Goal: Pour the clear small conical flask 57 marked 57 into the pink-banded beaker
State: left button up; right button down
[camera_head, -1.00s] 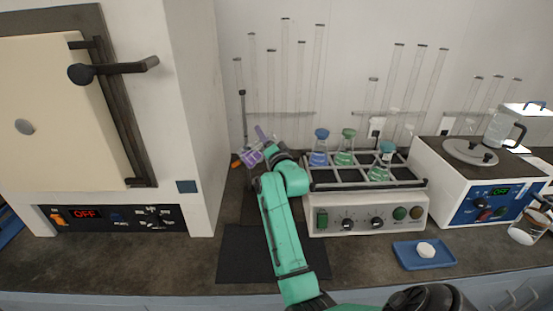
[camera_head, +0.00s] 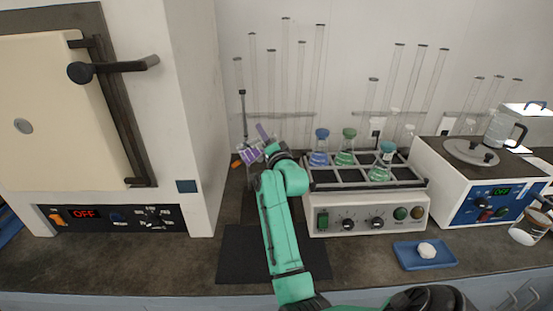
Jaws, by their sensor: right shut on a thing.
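My right gripper (camera_head: 257,149), with purple fingers at the end of the green arm, is at the back of the bench, left of the flask rack. It is shut on a small glassy thing that is mostly hidden by the fingers. It appears to be the clear small conical flask, tilted or upright I cannot tell, and its mark 57 is not legible. I cannot make out the pink-banded beaker near the gripper. A glass beaker (camera_head: 526,233) stands at the right edge, its band too unclear to name. My left gripper is not in view.
A shaker (camera_head: 330,222) holds stoppered flasks with blue (camera_head: 319,157), green (camera_head: 345,156) and teal (camera_head: 382,170) caps. A blue tray (camera_head: 410,263) bears a white lump. A furnace (camera_head: 200,120) stands left, a hotplate unit (camera_head: 455,205) right. A dark mat (camera_head: 240,262) lies in front.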

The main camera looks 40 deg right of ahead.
jog(key=shift+s, duration=0.15)
jog(key=shift+w+f+m, duration=0.2)
jog(key=shift+m, duration=0.1)
jog(key=shift+s+d+m+b, duration=0.1)
jog(key=shift+s+m+b, duration=0.2)
jog(key=shift+b, duration=0.1)
jog(key=shift+w+f+m, duration=0.2)
jog(key=shift+f+m, duration=0.05)
jog(key=shift+m, duration=0.05)
jog(key=shift+s+r, duration=0.15)
jog(key=shift+r, duration=0.05)
jog(key=shift+w+m+p, duration=0.2)
jog(key=shift+m+p, duration=0.15)
jog(key=shift+m, duration=0.05)
jog(key=shift+s+r+h, duration=0.15)
jog(key=shift+h, duration=0.15)
jog(key=shift+m+p, duration=0.4)
jog(key=shift+r+m, duration=0.1)
jog(key=shift+m, duration=0.2)
